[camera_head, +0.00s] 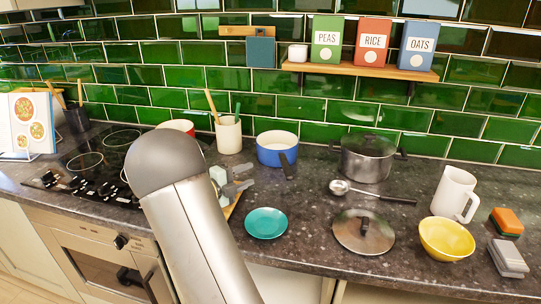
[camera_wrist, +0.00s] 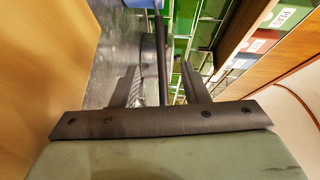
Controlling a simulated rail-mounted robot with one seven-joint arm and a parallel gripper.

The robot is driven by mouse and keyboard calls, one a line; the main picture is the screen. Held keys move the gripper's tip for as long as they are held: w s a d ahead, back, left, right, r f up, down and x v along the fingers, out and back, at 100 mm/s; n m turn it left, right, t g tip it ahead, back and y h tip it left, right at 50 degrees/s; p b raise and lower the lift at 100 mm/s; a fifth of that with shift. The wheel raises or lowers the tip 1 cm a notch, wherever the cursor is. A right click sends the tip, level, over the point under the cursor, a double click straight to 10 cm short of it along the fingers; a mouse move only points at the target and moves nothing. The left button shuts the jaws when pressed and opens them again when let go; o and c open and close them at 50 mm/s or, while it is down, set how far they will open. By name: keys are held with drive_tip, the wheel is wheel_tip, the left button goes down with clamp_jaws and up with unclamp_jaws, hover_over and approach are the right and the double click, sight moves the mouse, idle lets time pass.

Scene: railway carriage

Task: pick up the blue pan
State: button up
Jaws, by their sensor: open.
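The blue pan (camera_head: 277,152) stands upright on the dark counter near the tiled wall. It has a pale inside, and its black handle (camera_head: 288,168) points toward the counter's front. My gripper (camera_head: 243,180) is to the left of the pan and its handle, apart from them in the head view, partly behind my arm. In the wrist view the two dark fingers (camera_wrist: 158,72) are spread apart. A thin dark bar runs lengthwise in the gap between them; I cannot tell what it is. A blue patch (camera_wrist: 140,3) shows at the top edge, perhaps the pan.
A cream utensil pot (camera_head: 228,135) and red-rimmed pot (camera_head: 177,126) stand behind my arm. A teal plate (camera_head: 266,223) lies in front of the pan. A grey pot (camera_head: 367,160), ladle (camera_head: 340,187) and lid (camera_head: 363,232) are right. A wooden shelf (camera_head: 360,70) overhangs the back.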

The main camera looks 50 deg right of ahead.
approach(284, 158)
drive_tip(key=d, duration=0.2)
drive_tip(key=d+f, duration=0.1)
drive_tip(key=d, duration=0.1)
drive_tip(key=shift+s+d+f+p, duration=0.15)
drive_tip(key=shift+s+d+p, duration=0.1)
drive_tip(key=shift+p, duration=0.15)
drive_tip(key=shift+s+d+f+p, duration=0.1)
drive_tip(key=shift+s+d+p, duration=0.15)
drive_tip(key=shift+d, duration=1.05)
drive_tip(key=shift+s+d+f+p, duration=0.1)
drive_tip(key=shift+s+d+p, duration=0.1)
drive_tip(key=shift+d, duration=1.1)
clamp_jaws()
drive_tip(key=shift+r, duration=0.2)
